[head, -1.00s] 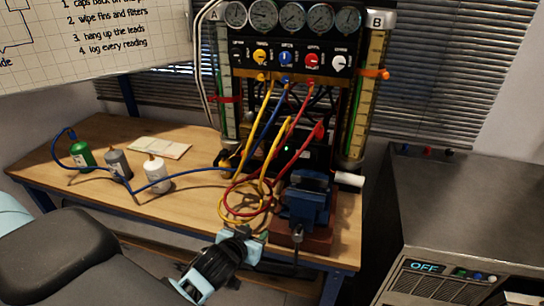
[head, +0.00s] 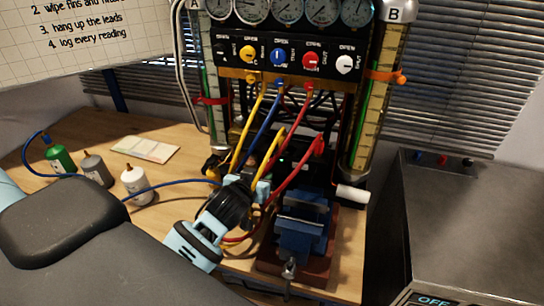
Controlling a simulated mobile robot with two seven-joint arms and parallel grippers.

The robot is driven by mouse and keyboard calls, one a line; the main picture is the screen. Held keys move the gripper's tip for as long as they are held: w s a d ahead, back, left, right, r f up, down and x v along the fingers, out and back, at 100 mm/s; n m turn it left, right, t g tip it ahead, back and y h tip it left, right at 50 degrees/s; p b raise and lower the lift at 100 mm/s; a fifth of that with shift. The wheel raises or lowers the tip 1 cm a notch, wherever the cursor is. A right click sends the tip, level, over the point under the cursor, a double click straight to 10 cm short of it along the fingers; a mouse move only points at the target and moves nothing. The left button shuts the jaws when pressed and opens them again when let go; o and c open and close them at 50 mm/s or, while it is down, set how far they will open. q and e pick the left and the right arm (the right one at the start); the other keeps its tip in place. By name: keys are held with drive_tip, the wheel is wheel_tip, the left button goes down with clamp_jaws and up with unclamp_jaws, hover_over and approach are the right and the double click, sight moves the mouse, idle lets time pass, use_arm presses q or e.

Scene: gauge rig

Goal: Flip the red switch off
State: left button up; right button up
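I cannot clearly make out a red switch. A red knob (head: 311,61) sits on the black gauge panel, between a blue and a white knob, with "OPEN" and "SHUT" marked by the knobs. A black box with a small green light (head: 283,158) stands under the panel, partly hidden by hoses and my arm. My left gripper (head: 247,187) is over the bench in front of this box, its pale blue fingertips apart, with no object seen between them. It is close to the yellow and red hoses; contact cannot be told. My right gripper is not in view.
Yellow, blue and red hoses (head: 297,172) hang from the panel to the bench. A blue vise (head: 302,228) stands right of my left gripper. Several bottles (head: 134,181) and a booklet (head: 145,149) are at left. A grey cabinet (head: 440,220) stands at right.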

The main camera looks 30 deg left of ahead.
sight(268, 167)
use_arm(q)
drive_tip(key=x, duration=0.5)
drive_tip(key=shift+r, duration=0.1)
drive_tip(key=shift+x, duration=1.2)
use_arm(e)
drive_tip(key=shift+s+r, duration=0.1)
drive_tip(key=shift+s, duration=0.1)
use_arm(q)
drive_tip(key=shift+c, duration=0.3)
clamp_jaws()
drive_tip(key=shift+f, duration=0.25)
drive_tip(key=shift+f+t+y+b, duration=0.25)
drive_tip(key=shift+t+b, duration=1)
drive_tip(key=shift+b, duration=0.45)
drive_tip(key=shift+f+t+y+b, duration=0.25)
drive_tip(key=shift+t+b, duration=1)
drive_tip(key=shift+b, duration=0.4)
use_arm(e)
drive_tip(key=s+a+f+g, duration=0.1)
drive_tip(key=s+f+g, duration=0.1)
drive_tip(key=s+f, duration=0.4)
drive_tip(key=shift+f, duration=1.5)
